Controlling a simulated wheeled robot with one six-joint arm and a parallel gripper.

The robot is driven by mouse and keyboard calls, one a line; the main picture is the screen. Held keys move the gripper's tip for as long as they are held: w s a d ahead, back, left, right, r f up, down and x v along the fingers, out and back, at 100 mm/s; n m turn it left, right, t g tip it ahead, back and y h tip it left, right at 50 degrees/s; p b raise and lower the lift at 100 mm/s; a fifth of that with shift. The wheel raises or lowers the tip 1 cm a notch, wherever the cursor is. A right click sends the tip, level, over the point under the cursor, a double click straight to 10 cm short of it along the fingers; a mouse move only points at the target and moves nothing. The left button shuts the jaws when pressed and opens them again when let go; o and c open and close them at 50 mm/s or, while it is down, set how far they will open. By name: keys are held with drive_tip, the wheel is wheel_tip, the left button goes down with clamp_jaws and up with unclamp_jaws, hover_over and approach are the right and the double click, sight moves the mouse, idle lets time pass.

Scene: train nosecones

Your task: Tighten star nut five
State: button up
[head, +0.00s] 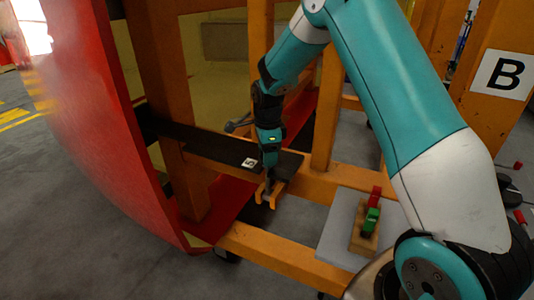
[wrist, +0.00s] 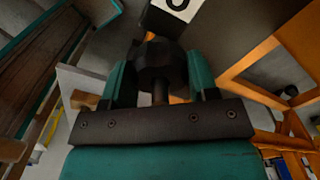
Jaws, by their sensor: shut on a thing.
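The dark star nut (wrist: 158,65) sits between the two teal fingers of my gripper (wrist: 160,85) in the wrist view, with a dark stem below its head. The fingers are closed in on its sides. In the head view my gripper (head: 269,163) points down at the dark bar on the orange frame, just right of a white label reading 5 (head: 248,162). The nut itself is hidden there by the gripper. Part of the white label (wrist: 175,8) shows above the nut in the wrist view; its number is cut off.
An orange bracket (head: 268,194) lies just below the gripper. The red nosecone shell (head: 105,130) curves along the left. An orange post with a B sign (head: 503,74) stands right. A grey plate (head: 340,228) carries a wooden block with red and green pieces.

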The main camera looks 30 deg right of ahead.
drive_tip(key=shift+d+m, duration=0.1)
drive_tip(key=shift+m, duration=0.4)
drive_tip(key=shift+s, duration=0.1)
drive_tip(key=o, duration=0.9)
drive_tip(key=shift+o, duration=0.2)
drive_tip(key=shift+r, duration=0.35)
wheel_tip(320, 180, up, 17)
drive_tip(key=b, duration=0.2)
drive_tip(key=shift+b, duration=0.3)
drive_tip(key=shift+f, duration=0.15)
